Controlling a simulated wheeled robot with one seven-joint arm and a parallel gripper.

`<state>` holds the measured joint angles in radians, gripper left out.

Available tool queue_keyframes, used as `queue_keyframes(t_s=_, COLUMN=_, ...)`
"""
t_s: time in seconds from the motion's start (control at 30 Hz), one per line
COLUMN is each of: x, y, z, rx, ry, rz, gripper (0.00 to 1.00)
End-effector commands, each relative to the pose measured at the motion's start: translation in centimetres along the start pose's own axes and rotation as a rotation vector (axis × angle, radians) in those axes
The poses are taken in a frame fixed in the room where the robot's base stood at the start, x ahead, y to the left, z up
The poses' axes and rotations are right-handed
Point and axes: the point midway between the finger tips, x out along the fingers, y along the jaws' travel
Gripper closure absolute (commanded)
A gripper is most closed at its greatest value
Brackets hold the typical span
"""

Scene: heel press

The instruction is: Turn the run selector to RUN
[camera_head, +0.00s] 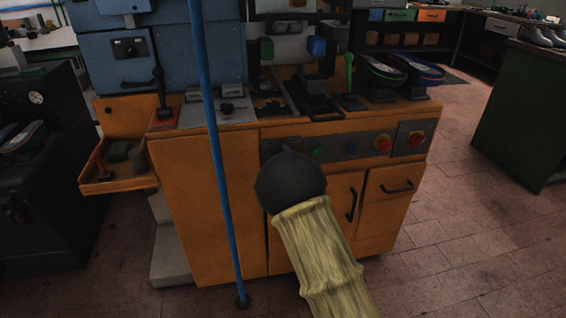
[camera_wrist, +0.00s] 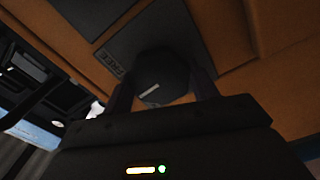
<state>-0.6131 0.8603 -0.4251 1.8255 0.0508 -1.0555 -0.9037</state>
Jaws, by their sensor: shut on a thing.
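In the head view, my arm's dark round part covers the knob and the fingers. Part of the machine's grey front panel (camera_head: 336,146) shows beside it.
The orange machine cabinet (camera_head: 205,205) has a green button, a blue button and red switches (camera_head: 383,145) right of my arm. A blue upright pole (camera_head: 217,150) stands in front, left of my arm. An orange side tray (camera_head: 120,183) juts left.

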Motion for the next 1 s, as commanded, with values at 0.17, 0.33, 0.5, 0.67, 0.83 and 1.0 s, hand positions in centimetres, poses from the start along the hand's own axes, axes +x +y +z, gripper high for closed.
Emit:
queue_keyframes(t_s=0.17, x=-0.03, y=-0.26, z=-0.08, rx=-0.168, ry=0.001, rz=-0.003, gripper=0.64)
queue_keyframes(t_s=0.33, x=-0.03, y=-0.30, z=-0.06, rx=-0.329, ry=0.002, rz=-0.003, gripper=0.64)
queue_keyframes(t_s=0.5, x=-0.04, y=-0.34, z=-0.08, rx=-0.492, ry=0.002, rz=-0.004, gripper=0.64)
queue_keyframes(t_s=0.67, x=-0.04, y=-0.36, z=-0.08, rx=-0.642, ry=0.003, rz=-0.003, gripper=0.64)
queue_keyframes(t_s=0.83, x=-0.04, y=-0.39, z=-0.03, rx=-0.786, ry=0.003, rz=-0.004, gripper=0.64)
queue_keyframes(t_s=1.0, x=-0.04, y=-0.42, z=0.02, rx=-0.894, ry=0.002, rz=-0.004, gripper=0.64)
